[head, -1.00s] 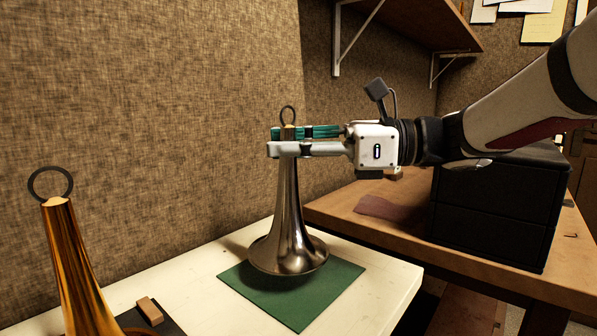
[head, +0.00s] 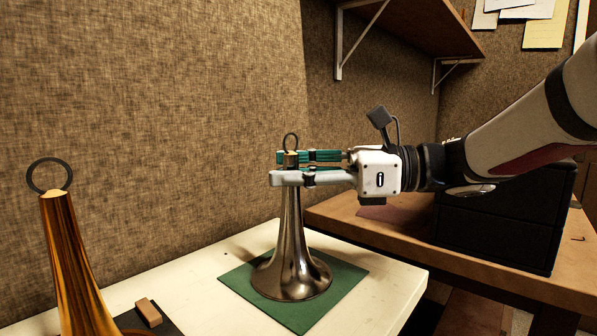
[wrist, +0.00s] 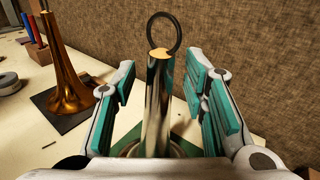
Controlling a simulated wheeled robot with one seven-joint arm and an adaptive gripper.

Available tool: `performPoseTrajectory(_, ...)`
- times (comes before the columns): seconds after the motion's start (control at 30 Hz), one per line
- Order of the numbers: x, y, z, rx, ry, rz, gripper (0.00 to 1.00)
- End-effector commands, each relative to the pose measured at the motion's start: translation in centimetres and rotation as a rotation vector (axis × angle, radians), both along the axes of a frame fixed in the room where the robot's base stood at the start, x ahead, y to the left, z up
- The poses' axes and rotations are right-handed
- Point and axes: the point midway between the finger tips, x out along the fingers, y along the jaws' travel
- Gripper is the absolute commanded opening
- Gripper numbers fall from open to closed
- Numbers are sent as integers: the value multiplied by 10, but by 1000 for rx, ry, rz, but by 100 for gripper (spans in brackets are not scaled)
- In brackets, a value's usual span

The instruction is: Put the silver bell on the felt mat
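The silver bell (head: 292,245) stands upright with its flared rim down on the green felt mat (head: 340,292), appearing to rest on it. A dark ring tops its brass-coloured tip. My gripper (head: 291,168) is level around the upper neck, coming from the right. In the wrist view the silver bell (wrist: 158,110) stands between the two finger pads of my gripper (wrist: 160,85), with a gap showing on each side, so the fingers are open around it. The mat is partly hidden under the bell.
A brass bell with a ring (head: 72,255) stands at the left on a dark mat, with a small wooden block (head: 148,313) beside it. A black box (head: 495,225) stands on the wooden bench at right. The fabric wall (head: 150,120) is close behind.

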Motion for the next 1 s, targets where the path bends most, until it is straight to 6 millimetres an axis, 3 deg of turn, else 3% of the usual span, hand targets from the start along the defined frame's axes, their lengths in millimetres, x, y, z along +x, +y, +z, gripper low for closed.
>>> performPoseTrajectory(0.17, 0, -1, 4, 0, 0, -1, 40)
performPoseTrajectory(0.6, -2, -68, 6, 0, 1, -3, 40)
performPoseTrajectory(1.0, -3, -75, 6, 0, 0, 0, 40)
